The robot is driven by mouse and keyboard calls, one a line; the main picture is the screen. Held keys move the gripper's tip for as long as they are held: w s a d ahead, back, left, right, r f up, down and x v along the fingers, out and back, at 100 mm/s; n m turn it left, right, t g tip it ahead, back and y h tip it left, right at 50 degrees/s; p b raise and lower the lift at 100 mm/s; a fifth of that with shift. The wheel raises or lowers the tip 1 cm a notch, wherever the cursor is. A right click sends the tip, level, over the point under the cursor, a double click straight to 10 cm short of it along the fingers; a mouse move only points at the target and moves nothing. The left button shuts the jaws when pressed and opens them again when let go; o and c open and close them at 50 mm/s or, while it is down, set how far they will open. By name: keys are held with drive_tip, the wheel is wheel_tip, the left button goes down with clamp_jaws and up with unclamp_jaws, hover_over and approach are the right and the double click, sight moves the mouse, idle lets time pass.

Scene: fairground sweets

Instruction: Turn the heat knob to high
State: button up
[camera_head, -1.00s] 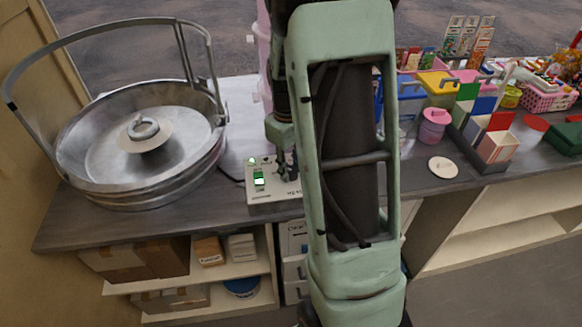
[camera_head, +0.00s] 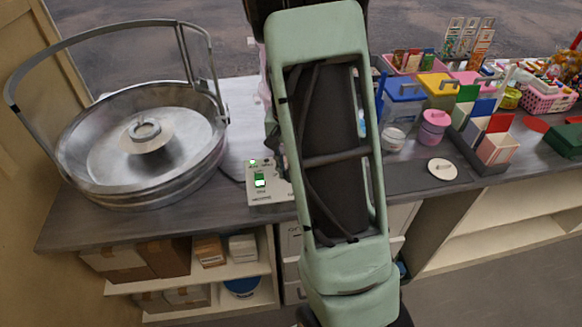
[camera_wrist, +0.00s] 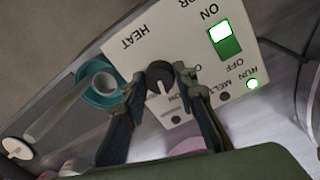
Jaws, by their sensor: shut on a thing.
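The white control box (camera_head: 266,192) stands on the counter to the right of the round metal floss pan (camera_head: 150,150). The wrist view shows its panel (camera_wrist: 185,25) with the word HEAT. The dark round heat knob (camera_wrist: 160,76) sits between the two fingers of my gripper (camera_wrist: 159,82), which is shut on it. A pale mark shows on the knob, but its exact setting is hard to read. The power switch (camera_wrist: 225,40) glows green, and the RUN lamp (camera_wrist: 252,84) is lit. In the head view my arm hides the gripper and knob.
Right of my arm stand a clear jar (camera_head: 393,138), a pink canister (camera_head: 434,127), a white disc (camera_head: 442,169) and a divided card holder (camera_head: 490,150). A teal-rimmed round container (camera_wrist: 98,84) lies near the left finger in the wrist view.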

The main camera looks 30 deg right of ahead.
drive_tip(key=m+p, duration=0.1)
drive_tip(key=m, duration=0.3)
drive_tip(key=shift+r+m, duration=0.15)
drive_tip(key=shift+m, duration=0.15)
drive_tip(key=m+p, duration=0.1)
drive_tip(key=m, duration=0.3)
drive_tip(key=shift+w, duration=0.1)
drive_tip(key=shift+m, duration=0.4)
drive_tip(key=o, duration=1.2)
drive_tip(key=shift+c, duration=0.2)
wheel_tip(320, 180, up, 12)
drive_tip(key=shift+w, duration=0.25)
